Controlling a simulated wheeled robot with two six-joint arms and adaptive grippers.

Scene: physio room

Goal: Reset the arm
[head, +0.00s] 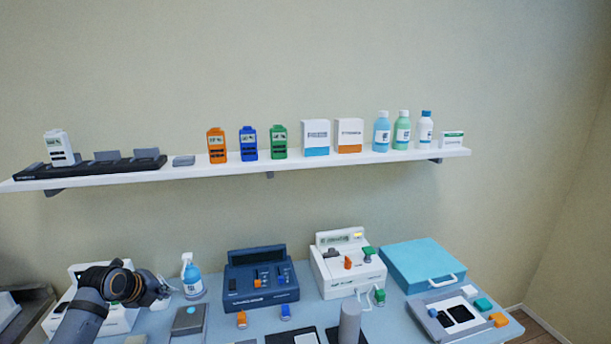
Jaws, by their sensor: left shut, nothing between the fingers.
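My left arm comes in from the lower left. Its gripper (166,289) is shut and empty, above the left part of the table, just left of the blue spray bottle (192,277). The fingertips are small and partly hard to make out. A white device behind the arm is partly hidden by it. My right gripper is not in view.
The blue-grey table (208,318) holds a dark blue device (260,281), a white device (346,268), a teal case (422,264) and a grey tray (432,312). A white wall shelf (215,165) above carries small devices, boxes and bottles. The space between shelf and table is free.

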